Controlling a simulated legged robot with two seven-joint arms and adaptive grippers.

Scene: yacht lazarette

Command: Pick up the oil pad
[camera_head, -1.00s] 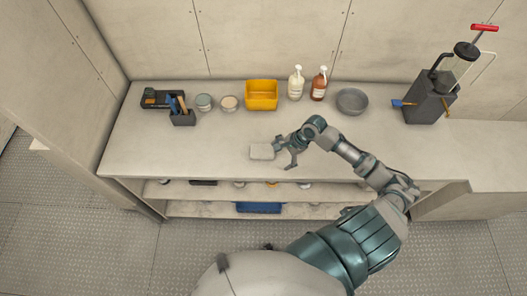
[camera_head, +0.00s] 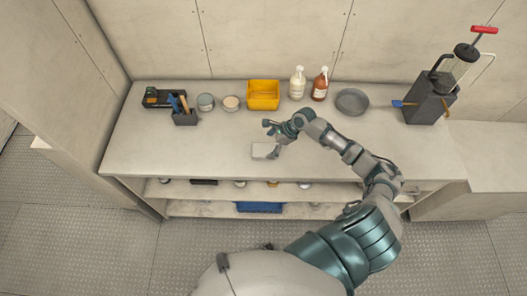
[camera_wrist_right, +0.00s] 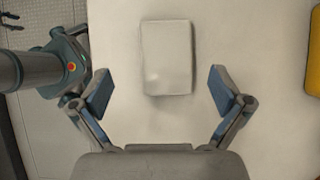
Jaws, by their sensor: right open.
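The oil pad (camera_head: 263,150) is a small pale rectangular block lying on the bench top near its front edge. In the right wrist view the pad (camera_wrist_right: 167,57) lies ahead of the fingertips, roughly centred between them. My right gripper (camera_head: 272,138) is just above and beside the pad in the head view. In the wrist view its two blue-padded fingers (camera_wrist_right: 161,92) are spread wide, with nothing between them but the pad's near end and bare bench. My left gripper is not in view.
Behind the pad stand a yellow bin (camera_head: 263,95), two pump bottles (camera_head: 320,85) and a grey bowl (camera_head: 352,101). Tins (camera_head: 205,102) and a tool holder (camera_head: 184,117) are at left. The bench (camera_head: 140,150) around the pad is clear.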

